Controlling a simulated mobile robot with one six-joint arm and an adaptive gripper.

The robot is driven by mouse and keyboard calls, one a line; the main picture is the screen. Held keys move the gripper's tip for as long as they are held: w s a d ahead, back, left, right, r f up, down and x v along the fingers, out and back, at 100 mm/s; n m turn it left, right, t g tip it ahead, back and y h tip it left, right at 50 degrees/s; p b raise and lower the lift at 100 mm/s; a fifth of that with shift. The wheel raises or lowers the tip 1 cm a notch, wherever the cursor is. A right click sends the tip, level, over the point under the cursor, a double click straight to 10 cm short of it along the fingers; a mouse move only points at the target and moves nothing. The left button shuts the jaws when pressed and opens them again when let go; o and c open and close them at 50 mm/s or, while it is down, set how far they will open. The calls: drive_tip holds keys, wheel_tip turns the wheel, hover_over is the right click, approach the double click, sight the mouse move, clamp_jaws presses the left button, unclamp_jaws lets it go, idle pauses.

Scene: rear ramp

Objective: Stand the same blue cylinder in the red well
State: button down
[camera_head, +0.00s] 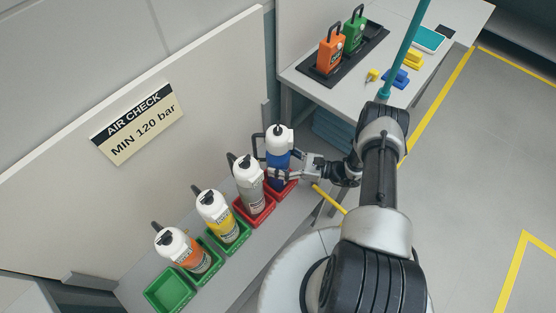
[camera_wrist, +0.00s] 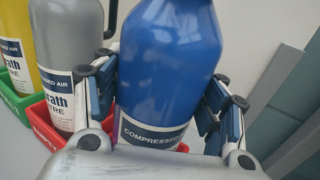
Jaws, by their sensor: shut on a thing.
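The blue cylinder (camera_head: 278,143), with a white top and a "COMPRESSED" label, stands about upright at the right end of the row of cylinders. My gripper (camera_head: 281,174) is shut on its lower body. In the wrist view the blue cylinder (camera_wrist: 170,65) fills the middle, with a finger of my gripper (camera_wrist: 158,95) on each side. A red well (camera_head: 291,184) shows around the blue cylinder's foot. A bit of the red well also shows below the cylinder in the wrist view (camera_wrist: 183,147). The foot is hidden, so I cannot tell whether it rests on the well's floor.
A grey cylinder (camera_head: 248,182) stands close on the left in another red well (camera_head: 257,216). Yellow (camera_head: 215,213) and orange (camera_head: 185,249) cylinders stand in green wells further left. The leftmost green well (camera_head: 168,291) is empty. A panel (camera_head: 200,110) rises behind the row.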

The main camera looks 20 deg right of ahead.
drive_tip(key=shift+f+b, duration=0.3)
drive_tip(key=shift+b, duration=0.15)
drive_tip(key=c, duration=0.7)
unclamp_jaws()
drive_tip(key=o, duration=0.4)
drive_tip(key=shift+o, duration=0.2)
drive_tip(key=v, duration=1.2)
drive_tip(key=shift+f, duration=0.15)
